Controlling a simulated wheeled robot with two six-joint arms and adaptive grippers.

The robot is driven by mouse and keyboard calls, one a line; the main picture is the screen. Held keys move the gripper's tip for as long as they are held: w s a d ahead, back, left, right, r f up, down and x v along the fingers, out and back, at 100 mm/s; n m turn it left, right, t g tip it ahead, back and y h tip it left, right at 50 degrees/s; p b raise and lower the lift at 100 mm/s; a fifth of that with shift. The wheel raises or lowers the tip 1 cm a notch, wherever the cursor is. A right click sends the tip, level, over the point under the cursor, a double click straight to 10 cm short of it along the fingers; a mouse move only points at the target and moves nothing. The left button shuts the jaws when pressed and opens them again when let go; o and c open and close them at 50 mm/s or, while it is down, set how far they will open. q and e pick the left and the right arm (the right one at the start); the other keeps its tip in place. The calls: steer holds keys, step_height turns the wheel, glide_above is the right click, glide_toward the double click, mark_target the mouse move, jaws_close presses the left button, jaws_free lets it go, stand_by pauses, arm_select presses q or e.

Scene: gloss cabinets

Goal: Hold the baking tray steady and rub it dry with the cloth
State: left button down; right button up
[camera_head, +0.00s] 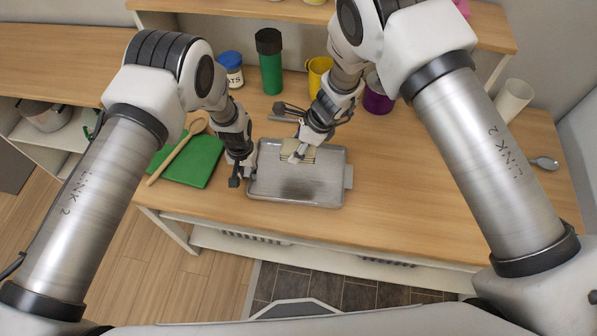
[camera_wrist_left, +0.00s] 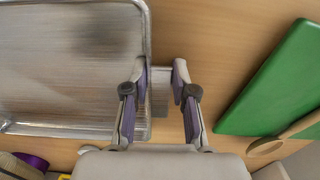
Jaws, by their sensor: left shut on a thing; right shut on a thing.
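The grey metal baking tray (camera_head: 325,192) lies flat on the wooden counter, with a dark patch in its middle. It also shows in the left wrist view (camera_wrist_left: 60,100). My left gripper (camera_head: 243,172) is shut on the tray's left handle; in the left wrist view its fingers (camera_wrist_left: 162,78) sit on either side of the handle tab. My right gripper (camera_head: 298,154) is shut on the pale striped cloth (camera_head: 309,156), over the upper part of the tray. The gripper hides part of the cloth. Whether the cloth presses on the tray is hard to tell.
A green board (camera_head: 203,165) with a wooden spoon (camera_head: 170,160) lies left of the tray. Behind stand a blue-lidded jar (camera_head: 231,70), a green bottle (camera_head: 270,68), a yellow cup (camera_head: 318,74) and a purple container (camera_head: 378,98).

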stand_by(0.4)
arm_select(q)
steer(key=c, duration=0.9)
jaws_free()
steer(key=shift+o, duration=0.2)
step_height(320, 180, up, 12)
